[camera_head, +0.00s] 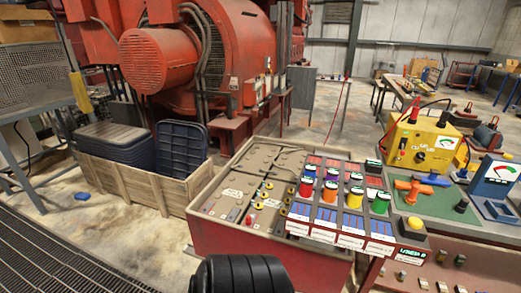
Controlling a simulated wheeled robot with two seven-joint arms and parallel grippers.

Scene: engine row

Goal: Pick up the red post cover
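Small coloured covers stand upright in rows on the sloped panel with blue cells (327,216), in the middle right of the head view. The red post cover (306,187) is the left one of the front row. At this size I cannot tell every cover's colour for sure. Neither of my grippers is in view, and nothing visibly touches the covers.
Grey batteries (245,196) fill the red bin left of the panel. A yellow tester (422,142) and orange-handled tool (412,188) stand on the green-topped bench at right. A wooden crate (140,187) holds dark trays at left. A black ribbed object (240,275) shows at the bottom.

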